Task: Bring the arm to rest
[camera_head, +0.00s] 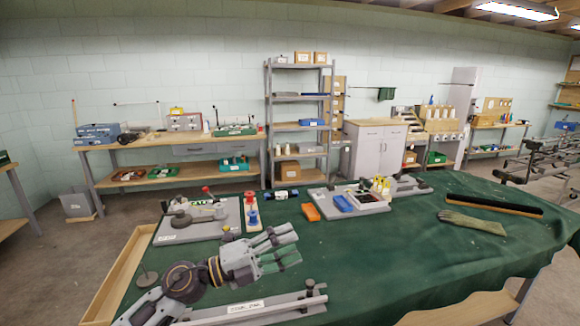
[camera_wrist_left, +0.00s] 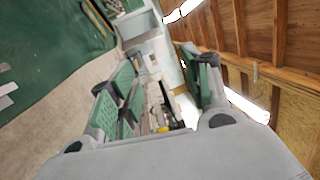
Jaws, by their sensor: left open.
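My left arm reaches in from the lower left of the head view. Its grey left gripper (camera_head: 288,247) points right above the green-covered table (camera_head: 440,262), near the left part of the table. In the left wrist view, the two green-padded fingers of the left gripper (camera_wrist_left: 165,88) stand apart with nothing held between them. The wrist is tilted, so that view looks across the room towards a wall and the wooden ceiling. My right gripper does not show in either view.
A grey board with fittings (camera_head: 190,232), red and blue spools (camera_head: 252,211), an orange block (camera_head: 310,212) and a blue block (camera_head: 342,203) lie behind the gripper. A grey rail (camera_head: 270,302) lies in front. A glove (camera_head: 472,222) lies right; the table's middle is clear.

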